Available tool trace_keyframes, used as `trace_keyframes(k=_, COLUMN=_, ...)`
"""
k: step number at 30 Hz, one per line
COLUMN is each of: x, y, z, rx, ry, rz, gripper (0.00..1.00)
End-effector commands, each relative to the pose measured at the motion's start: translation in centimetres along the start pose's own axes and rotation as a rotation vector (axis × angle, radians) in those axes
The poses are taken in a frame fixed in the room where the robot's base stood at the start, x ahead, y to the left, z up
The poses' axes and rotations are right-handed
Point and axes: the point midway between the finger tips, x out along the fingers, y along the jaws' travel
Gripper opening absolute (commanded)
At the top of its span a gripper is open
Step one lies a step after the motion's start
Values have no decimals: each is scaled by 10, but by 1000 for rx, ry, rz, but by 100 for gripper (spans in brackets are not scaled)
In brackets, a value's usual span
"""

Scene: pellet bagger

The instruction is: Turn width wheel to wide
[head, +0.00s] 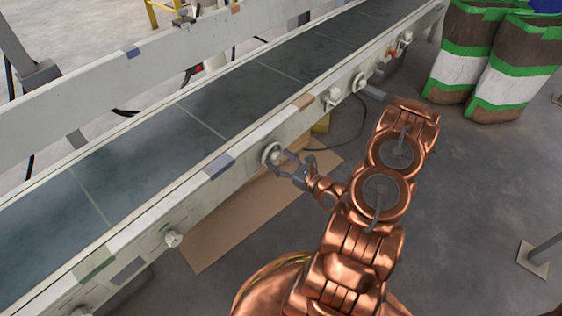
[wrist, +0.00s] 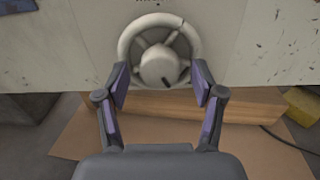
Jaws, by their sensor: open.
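The width wheel (wrist: 159,55) is a pale grey handwheel with spokes and a round hub with a dark mark at its lower edge. It is mounted on the white side rail of the conveyor. In the head view the wheel (head: 270,154) is partly hidden by my gripper (head: 290,166). In the wrist view my gripper (wrist: 160,85) is open, with one finger on each side of the hub, at the wheel's lower left and lower right. I cannot tell whether the fingers touch the rim.
The conveyor belt (head: 150,136) runs diagonally behind the rail. More knobs sit along the rail, one lower left (head: 172,239) and one to the right (head: 333,97). Brown cardboard (head: 225,232) lies on the floor below. Striped sacks (head: 508,72) stand at the upper right.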

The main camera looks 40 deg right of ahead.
Motion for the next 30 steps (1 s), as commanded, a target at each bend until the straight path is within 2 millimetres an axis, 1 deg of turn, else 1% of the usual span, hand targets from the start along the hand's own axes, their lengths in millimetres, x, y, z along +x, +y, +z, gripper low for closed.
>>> trace_keyframes(k=4, x=3, y=0, z=0, rx=0, ry=0, rz=0, gripper=68)
trace_keyframes(k=11, x=3, y=0, z=0, rx=1, ry=0, rz=-1, gripper=68)
trace_keyframes(k=27, x=3, y=0, z=0, rx=1, ry=0, rz=-1, gripper=13)
trace_keyframes(k=29, x=2, y=-3, z=0, rx=-1, ry=0, rz=-1, gripper=8)
trace_keyframes(k=30, x=3, y=-2, z=0, rx=1, ry=0, rz=-1, gripper=8)
